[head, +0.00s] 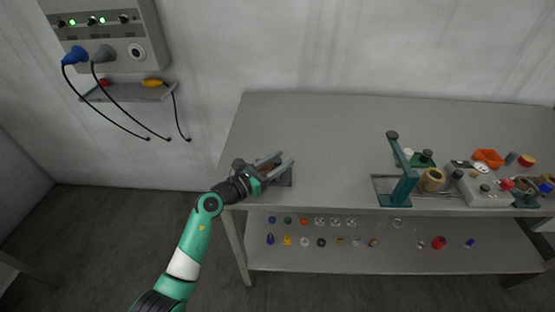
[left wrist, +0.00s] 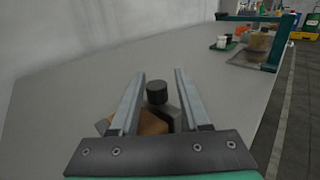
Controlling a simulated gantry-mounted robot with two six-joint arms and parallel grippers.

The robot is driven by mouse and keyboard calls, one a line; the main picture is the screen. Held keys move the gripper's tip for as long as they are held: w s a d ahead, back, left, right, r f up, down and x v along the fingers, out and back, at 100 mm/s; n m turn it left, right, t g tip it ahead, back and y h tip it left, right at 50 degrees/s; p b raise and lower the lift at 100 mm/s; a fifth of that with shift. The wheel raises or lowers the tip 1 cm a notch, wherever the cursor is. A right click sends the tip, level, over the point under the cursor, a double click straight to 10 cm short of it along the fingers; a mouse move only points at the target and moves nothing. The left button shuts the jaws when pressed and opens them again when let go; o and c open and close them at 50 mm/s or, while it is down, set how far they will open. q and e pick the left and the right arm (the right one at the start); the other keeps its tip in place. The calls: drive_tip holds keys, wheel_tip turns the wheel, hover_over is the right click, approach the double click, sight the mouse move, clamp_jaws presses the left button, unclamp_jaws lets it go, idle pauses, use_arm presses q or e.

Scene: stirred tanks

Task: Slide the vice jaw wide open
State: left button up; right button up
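The vice (head: 285,179) sits at the left front corner of the bench, partly hidden under my left gripper. In the left wrist view it shows as a brown-orange block (left wrist: 152,123), a grey part to its right and a dark round knob (left wrist: 157,93) standing up. My left gripper (head: 287,157) is open, its two long fingers apart above the vice. In the left wrist view the knob shows between the fingers (left wrist: 159,74); I cannot tell whether they touch it. Which part is the sliding jaw is unclear. My right gripper is not in view.
A green press-like stand (head: 401,176), a grey box with knobs (head: 485,188) and an orange bin (head: 488,158) stand on the bench's right. The bench (head: 320,130) is clear between them and the vice. A lower shelf (head: 340,258) holds several small parts.

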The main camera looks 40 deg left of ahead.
use_arm(q)
drive_tip(key=shift+o, duration=0.5)
drive_tip(key=shift+a, duration=0.1)
drive_tip(key=shift+s+r, duration=0.1)
drive_tip(key=shift+s, duration=0.15)
drive_tip(key=s+p, duration=0.1)
drive_tip(key=s, duration=0.2)
drive_tip(key=s+p, duration=0.2)
drive_tip(key=s, duration=0.2)
drive_tip(key=s+a+p, duration=0.1)
drive_tip(key=s, duration=0.3)
drive_tip(key=shift+a, duration=0.1)
